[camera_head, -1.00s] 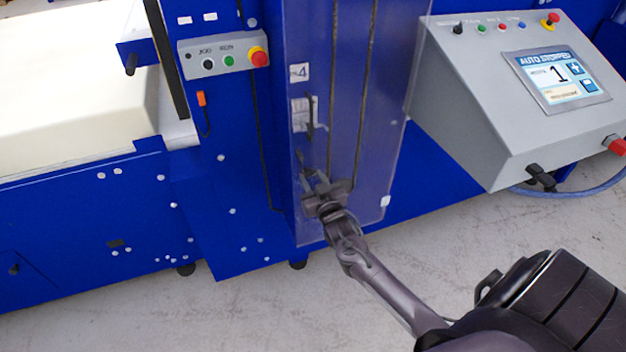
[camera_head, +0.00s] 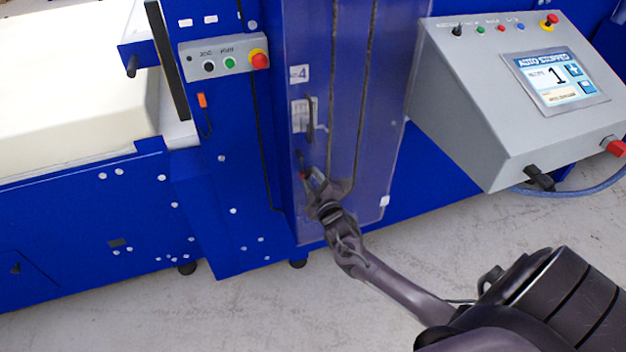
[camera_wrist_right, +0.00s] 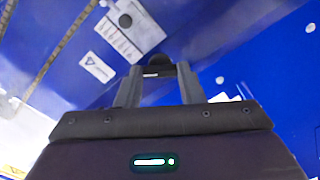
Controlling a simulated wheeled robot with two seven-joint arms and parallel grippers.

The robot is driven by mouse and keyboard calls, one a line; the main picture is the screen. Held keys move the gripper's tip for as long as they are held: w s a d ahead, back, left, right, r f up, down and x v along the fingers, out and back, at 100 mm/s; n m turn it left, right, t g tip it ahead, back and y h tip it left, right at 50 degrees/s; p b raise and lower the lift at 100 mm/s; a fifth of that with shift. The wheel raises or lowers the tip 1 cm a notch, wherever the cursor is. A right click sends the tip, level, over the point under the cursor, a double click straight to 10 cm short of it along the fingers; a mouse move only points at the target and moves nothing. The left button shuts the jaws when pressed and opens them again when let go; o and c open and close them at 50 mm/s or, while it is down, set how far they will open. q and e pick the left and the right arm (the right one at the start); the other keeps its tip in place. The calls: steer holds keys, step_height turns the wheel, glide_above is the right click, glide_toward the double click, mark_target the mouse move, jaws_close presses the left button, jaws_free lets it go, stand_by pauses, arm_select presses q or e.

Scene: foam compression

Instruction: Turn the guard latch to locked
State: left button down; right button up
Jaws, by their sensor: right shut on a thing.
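My right gripper (camera_head: 308,178) is at the lower left part of the clear guard door (camera_head: 375,150), its arm reaching up from the lower right. In the right wrist view the two fingers (camera_wrist_right: 160,82) are closed around the dark guard latch (camera_wrist_right: 159,62), whose rounded end shows between and just beyond the fingertips. My left gripper is in neither view.
A dark door handle (camera_head: 310,118) stands out above the latch. A button box (camera_head: 222,60) is at the upper left, and a grey console (camera_head: 480,110) reading AUTO STOPPED juts out at the right. Pale foam (camera_head: 70,95) lies far left. Floor below is clear.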

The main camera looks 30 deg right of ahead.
steer(key=n+p, duration=0.1)
steer(key=n, duration=0.6)
stand_by(0.6)
steer(key=o, duration=1)
steer(key=shift+s, duration=0.1)
steer(key=v, duration=0.7)
steer(key=shift+s+a+b, duration=0.15)
steer(key=shift+s+b, duration=0.15)
steer(key=shift+f, duration=0.1)
